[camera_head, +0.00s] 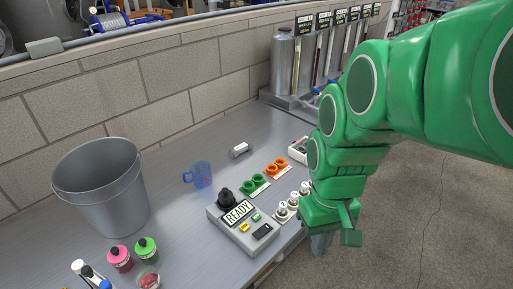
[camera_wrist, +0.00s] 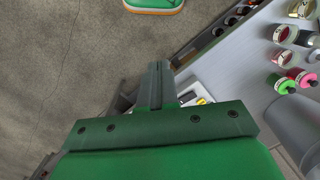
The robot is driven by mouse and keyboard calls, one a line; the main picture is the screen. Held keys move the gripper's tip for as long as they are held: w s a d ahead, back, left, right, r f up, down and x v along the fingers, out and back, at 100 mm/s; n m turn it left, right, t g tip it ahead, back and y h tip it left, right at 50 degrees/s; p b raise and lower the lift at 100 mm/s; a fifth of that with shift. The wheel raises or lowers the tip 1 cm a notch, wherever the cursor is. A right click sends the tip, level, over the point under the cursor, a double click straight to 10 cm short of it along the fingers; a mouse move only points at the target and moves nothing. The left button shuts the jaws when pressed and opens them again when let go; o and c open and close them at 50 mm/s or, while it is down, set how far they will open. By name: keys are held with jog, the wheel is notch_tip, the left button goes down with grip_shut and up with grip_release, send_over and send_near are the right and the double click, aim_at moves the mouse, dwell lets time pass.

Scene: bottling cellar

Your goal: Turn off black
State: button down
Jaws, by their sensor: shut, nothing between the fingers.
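A grey control box (camera_head: 243,229) stands on the bench, with a READY display (camera_head: 238,211), a black knob (camera_head: 226,196), and yellow (camera_head: 244,227), green (camera_head: 256,217) and black (camera_head: 262,231) controls on its sloped face. Whether the black control is on or off cannot be told. My gripper (camera_head: 350,232) is to the right of the box, past the bench's front edge, and touches nothing that I can see. In the wrist view my gripper (camera_wrist: 158,82) is shut and empty. Part of the box (camera_wrist: 203,100) shows behind it, mostly hidden.
Labelled dispensers (camera_head: 320,57) line the back. The floor (camera_head: 420,215) right of my arm is clear.

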jog(key=w+a+f+n, duration=0.1)
jog(key=w+a+n, duration=0.25)
jog(key=w, duration=0.55)
jog(key=n+y, duration=0.1)
jog(key=n, duration=0.2)
send_over(258, 232)
jog(key=w+d, duration=0.2)
notch_tip(258, 232, down, 4)
jog(key=shift+s+r, duration=0.1)
jog(key=shift+r, duration=0.15)
jog(key=f, duration=0.4)
jog(key=s+a+f, duration=0.1)
jog(key=f, duration=0.8)
jog(key=shift+s+a+f, duration=0.3)
jog(key=shift+f, duration=0.1)
jog(key=shift+f, duration=0.1)
jog(key=shift+a+f, duration=0.1)
jog(key=shift+f, duration=0.05)
jog(key=shift+w+d+r, duration=0.25)
jog(key=shift+w+d, duration=0.25)
jog(key=shift+d, duration=0.05)
